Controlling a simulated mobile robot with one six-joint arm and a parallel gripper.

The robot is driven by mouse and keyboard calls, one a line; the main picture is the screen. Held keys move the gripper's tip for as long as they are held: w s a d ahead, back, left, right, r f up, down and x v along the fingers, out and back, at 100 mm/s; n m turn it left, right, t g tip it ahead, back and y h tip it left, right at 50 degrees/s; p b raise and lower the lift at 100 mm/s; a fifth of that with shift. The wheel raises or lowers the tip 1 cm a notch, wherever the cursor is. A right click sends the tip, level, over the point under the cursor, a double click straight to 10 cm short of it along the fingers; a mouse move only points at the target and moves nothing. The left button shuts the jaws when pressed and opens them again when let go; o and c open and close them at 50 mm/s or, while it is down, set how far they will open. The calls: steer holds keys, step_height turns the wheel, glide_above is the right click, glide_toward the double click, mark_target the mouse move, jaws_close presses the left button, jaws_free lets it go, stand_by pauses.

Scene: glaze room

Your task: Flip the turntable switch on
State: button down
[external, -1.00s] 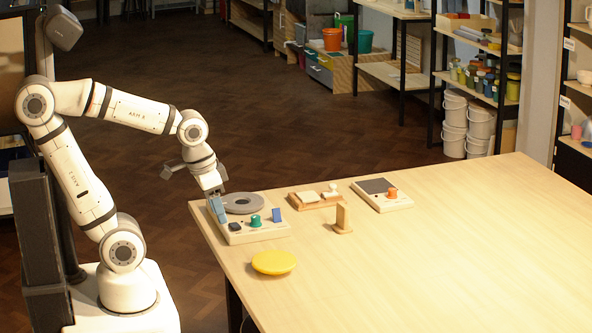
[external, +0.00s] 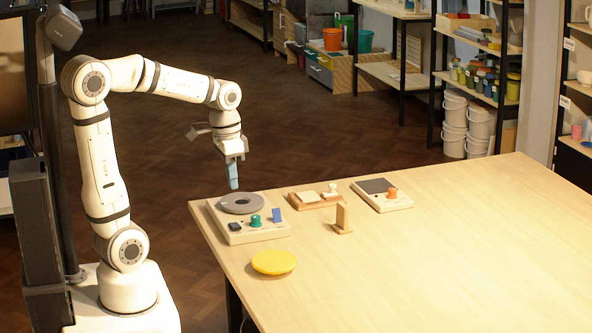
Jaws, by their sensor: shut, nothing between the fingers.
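Whether the dark switch is on or off is too small to tell. My gripper (external: 234,186) points down, with its blue fingers shut and empty. It is over the back left part of the turntable, apart from the switch.
A yellow disc (external: 273,262) lies in front of the turntable. A wooden stand (external: 343,219), a wooden tray (external: 314,201) with small pieces, and another cream device (external: 382,201) with an orange knob are to the right. The right side of the table (external: 470,250) is clear.

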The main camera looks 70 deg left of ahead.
steer(key=h, duration=0.1)
glide_above(236, 226)
steer(key=a, duration=0.2)
steer(key=shift+a+r+g, duration=0.1)
steer(key=shift+r+g, duration=0.15)
steer(key=shift+g, duration=0.15)
steer(key=f, duration=0.4)
steer(key=d+f, duration=0.1)
steer(key=f, duration=0.4)
steer(key=d+f+p, duration=0.1)
steer(key=f, duration=0.3)
steer(key=shift+f, duration=0.4)
